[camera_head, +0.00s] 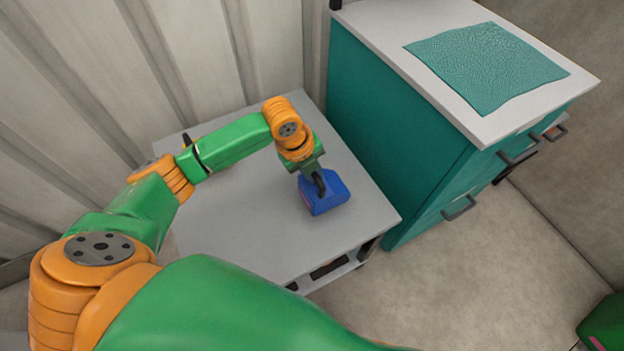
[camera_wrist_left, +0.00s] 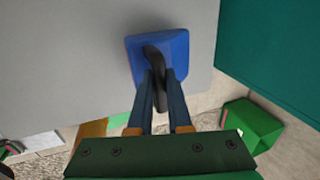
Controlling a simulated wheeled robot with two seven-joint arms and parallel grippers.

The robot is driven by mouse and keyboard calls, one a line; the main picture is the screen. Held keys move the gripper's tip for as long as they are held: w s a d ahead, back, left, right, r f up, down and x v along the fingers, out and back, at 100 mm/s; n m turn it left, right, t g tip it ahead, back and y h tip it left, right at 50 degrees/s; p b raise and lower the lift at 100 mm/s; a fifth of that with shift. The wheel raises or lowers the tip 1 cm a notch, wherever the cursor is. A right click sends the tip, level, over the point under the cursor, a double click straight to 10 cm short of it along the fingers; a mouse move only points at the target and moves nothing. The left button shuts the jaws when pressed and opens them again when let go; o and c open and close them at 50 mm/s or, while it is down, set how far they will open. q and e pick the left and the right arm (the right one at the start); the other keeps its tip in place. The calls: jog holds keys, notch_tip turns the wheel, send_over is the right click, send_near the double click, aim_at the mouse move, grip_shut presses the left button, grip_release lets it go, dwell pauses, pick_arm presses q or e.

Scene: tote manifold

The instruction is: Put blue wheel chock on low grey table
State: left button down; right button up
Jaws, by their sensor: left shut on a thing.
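The blue wheel chock (camera_head: 335,198) is at the right part of the low grey table (camera_head: 245,228) in the head view. My left gripper (camera_head: 319,184) is shut on the chock's dark handle from above. In the left wrist view the blue chock (camera_wrist_left: 174,47) lies between and beyond the fingertips (camera_wrist_left: 160,75), over the grey tabletop (camera_wrist_left: 60,60). The chock looks at or just above the table surface; I cannot tell whether it touches. My right gripper is not in view.
A teal cabinet (camera_head: 395,135) with a white top stands close to the table's right side. A teal cloth (camera_head: 487,67) lies on it. A corrugated wall (camera_head: 180,60) is behind the table. The table's middle and front are clear. A green object (camera_head: 603,325) is at the lower right.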

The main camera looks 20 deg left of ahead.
pick_arm(q)
jog(key=x, duration=0.3)
jog(key=shift+s+a+f, duration=0.2)
jog(key=shift+a+f, duration=0.05)
jog(key=shift+a, duration=0.05)
jog(key=c, duration=0.8)
grip_release()
jog(key=shift+c, duration=0.2)
jog(key=p+v, duration=0.2)
jog(key=v, duration=1)
jog(key=shift+s, duration=0.1)
